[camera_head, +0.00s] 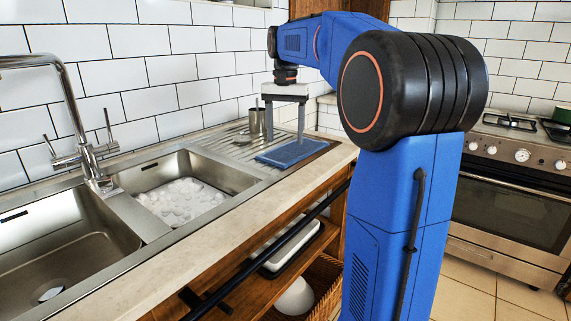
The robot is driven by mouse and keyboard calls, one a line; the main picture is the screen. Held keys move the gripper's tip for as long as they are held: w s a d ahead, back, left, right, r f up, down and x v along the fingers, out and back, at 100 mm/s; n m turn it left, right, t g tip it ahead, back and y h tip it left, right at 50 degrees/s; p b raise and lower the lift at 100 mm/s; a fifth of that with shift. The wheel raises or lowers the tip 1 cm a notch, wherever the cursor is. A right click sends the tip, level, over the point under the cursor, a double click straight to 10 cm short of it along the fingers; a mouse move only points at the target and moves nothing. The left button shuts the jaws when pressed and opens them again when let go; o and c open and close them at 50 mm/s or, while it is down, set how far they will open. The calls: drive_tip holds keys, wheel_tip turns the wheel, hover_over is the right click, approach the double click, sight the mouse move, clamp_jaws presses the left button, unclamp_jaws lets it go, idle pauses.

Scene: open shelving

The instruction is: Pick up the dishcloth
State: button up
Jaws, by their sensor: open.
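The dishcloth (291,151) is a flat blue cloth. I cannot tell whether the tips touch the cloth. My blue arm comes in from the right.
A metal cup (257,121) stands behind the gripper near the tiled wall. A double sink (150,228) with a tall faucet (78,110) is to the left; white pieces lie in one basin. A stove (515,165) stands at the right. A dark rail (270,255) runs along the counter front.

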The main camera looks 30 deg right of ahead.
drive_tip(key=shift+f, duration=3.4)
drive_tip(key=shift+f, duration=0.25)
drive_tip(key=shift+c, duration=0.5)
clamp_jaws()
drive_tip(key=shift+r, duration=0.1)
wheel_tip(320, 180, up, 12)
wheel_tip(320, 180, up, 9)
hover_over(285, 166)
